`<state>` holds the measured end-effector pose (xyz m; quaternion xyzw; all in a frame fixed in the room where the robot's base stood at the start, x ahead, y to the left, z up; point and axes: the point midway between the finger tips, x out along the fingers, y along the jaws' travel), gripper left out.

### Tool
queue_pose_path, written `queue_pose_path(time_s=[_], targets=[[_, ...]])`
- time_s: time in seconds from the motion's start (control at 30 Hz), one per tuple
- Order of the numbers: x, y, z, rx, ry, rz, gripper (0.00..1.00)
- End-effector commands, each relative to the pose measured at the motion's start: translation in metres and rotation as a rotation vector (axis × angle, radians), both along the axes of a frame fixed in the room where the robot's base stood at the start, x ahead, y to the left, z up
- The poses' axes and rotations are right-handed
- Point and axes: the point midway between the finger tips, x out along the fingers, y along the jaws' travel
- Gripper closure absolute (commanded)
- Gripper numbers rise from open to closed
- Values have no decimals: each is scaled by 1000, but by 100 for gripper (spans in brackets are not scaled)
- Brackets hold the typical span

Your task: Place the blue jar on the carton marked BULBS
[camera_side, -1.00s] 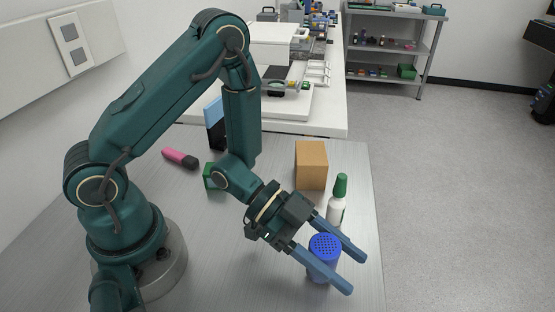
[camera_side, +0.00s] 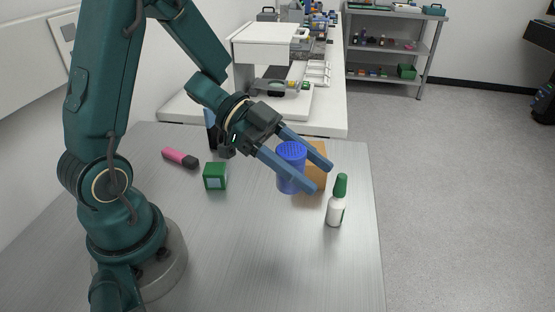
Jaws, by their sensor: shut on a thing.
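The blue jar (camera_side: 291,170), with a perforated top, is upright between the two long fingers of my gripper (camera_side: 321,178), which is shut on it. The jar appears to be held above the table. Behind it in this view is a plain-looking tan carton (camera_side: 318,159), partly hidden by the jar and fingers. A small green box (camera_side: 215,177) with a pale label stands to the left of the jar. I cannot read any BULBS marking on either box.
A pink and black marker-like object (camera_side: 180,158) lies at the left. A dark and blue box is partly hidden behind my arm. The front of the metal table (camera_side: 270,260) is clear.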

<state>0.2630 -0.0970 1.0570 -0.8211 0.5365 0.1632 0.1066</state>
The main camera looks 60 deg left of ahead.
Motion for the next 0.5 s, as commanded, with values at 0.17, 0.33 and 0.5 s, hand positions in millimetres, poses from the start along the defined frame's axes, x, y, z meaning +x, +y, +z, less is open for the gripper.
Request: queue_pose_path(time_s=[0.17, 0.33, 0.5], targets=[[23, 24, 14, 4, -8, 86, 100], [58, 81, 38, 6, -9, 265, 100], [77, 145, 62, 5, -7, 437, 100]])
